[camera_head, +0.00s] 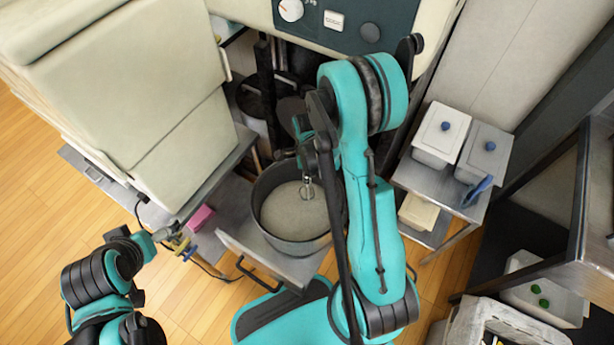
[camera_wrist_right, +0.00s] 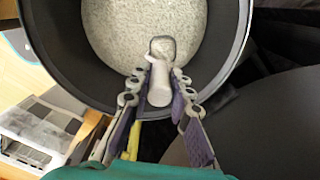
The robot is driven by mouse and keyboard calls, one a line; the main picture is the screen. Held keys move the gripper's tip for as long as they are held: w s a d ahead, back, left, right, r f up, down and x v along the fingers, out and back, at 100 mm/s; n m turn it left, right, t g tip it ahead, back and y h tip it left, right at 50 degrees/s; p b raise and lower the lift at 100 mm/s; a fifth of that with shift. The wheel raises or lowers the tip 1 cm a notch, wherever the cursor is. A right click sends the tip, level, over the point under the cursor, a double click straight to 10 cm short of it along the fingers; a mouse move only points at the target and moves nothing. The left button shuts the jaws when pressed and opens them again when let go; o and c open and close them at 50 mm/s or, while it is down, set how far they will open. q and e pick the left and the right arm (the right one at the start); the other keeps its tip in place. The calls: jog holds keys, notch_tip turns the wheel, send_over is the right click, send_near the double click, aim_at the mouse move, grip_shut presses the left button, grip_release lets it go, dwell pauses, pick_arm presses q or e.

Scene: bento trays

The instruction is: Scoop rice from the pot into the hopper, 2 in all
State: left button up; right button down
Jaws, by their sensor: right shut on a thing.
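A dark grey pot (camera_head: 300,247) holds pale rice (camera_head: 285,215); in the wrist view the pot (camera_wrist_right: 60,70) and rice (camera_wrist_right: 115,35) fill the top. My right gripper (camera_wrist_right: 158,95) is shut on the white handle of a scoop (camera_wrist_right: 160,82). The scoop's small metal head lies over or against the rice near the pot's near side; I cannot tell whether it is loaded. In the head view the scoop (camera_head: 307,189) shows inside the pot's rim, with my right arm partly covering the pot. My left gripper (camera_head: 182,246) is at the lower left, away from the pot. I cannot identify the hopper with certainty.
A cream machine with a dial (camera_head: 291,10) stands at the back. Large cream boxes (camera_head: 150,100) rise on the left. Two lidded containers (camera_head: 441,135) sit on a metal shelf at right. A pink block (camera_head: 201,217) lies left of the pot. A crate (camera_head: 500,320) stands lower right.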

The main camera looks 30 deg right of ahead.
notch_tip(320, 180, up, 13)
jog(key=p, duration=0.8)
